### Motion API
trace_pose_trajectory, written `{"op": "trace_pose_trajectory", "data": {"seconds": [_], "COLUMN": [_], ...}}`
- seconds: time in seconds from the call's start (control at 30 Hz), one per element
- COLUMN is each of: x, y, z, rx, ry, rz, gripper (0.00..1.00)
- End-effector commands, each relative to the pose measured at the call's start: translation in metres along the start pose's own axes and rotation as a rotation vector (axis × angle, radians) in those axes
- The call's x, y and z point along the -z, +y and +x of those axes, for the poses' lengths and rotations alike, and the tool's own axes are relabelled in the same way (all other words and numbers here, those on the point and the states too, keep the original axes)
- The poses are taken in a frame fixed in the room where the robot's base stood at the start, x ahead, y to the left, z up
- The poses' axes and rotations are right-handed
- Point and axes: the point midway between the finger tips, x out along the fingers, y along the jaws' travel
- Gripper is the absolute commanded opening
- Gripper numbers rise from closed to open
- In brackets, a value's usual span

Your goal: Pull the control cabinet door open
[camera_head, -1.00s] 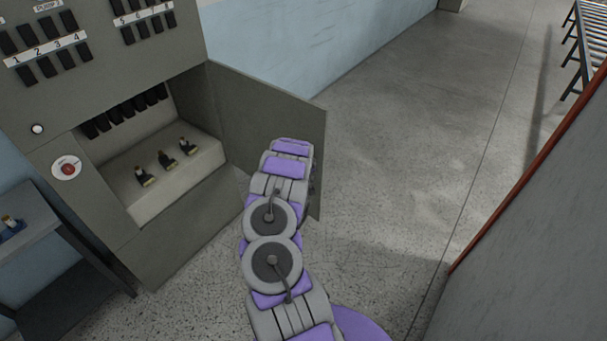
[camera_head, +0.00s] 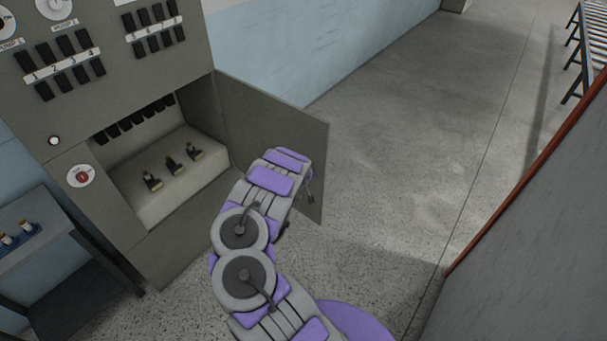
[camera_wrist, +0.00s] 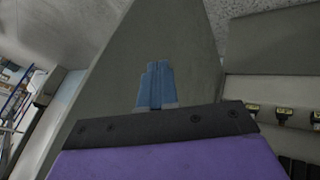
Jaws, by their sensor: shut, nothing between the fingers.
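The control cabinet (camera_head: 115,95) stands at the left in the head view, with its lower compartment uncovered. Its door (camera_head: 268,122) is swung wide out to the right of the opening. In the wrist view the door (camera_wrist: 190,50) is a grey panel filling the middle. My gripper (camera_wrist: 156,85) shows there as blue fingers, shut and empty, in front of the door panel. I cannot tell whether they touch it. In the head view my arm reaches up to the door, and the fingers are hidden behind my wrist.
Inside the compartment, several small switch-like parts (camera_head: 172,166) sit on a pale ledge. A dark side table (camera_head: 38,245) stands left of the cabinet. A grey panel with a red edge (camera_head: 530,190) rises at the right. The floor (camera_head: 420,150) beyond the door is clear.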

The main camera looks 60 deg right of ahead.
Motion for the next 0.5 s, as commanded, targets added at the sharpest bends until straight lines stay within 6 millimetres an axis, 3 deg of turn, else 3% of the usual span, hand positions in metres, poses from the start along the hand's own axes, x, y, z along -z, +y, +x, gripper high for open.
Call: {"op": "trace_pose_trajectory", "data": {"seconds": [0.1,0.5], "x": [0.003,0.000], "y": [0.001,0.001], "z": [-0.016,-0.037], "rx": [0.000,0.000], "ry": [0.000,-0.005], "rz": [-0.001,-0.002], "gripper": [0.00,0.00]}}
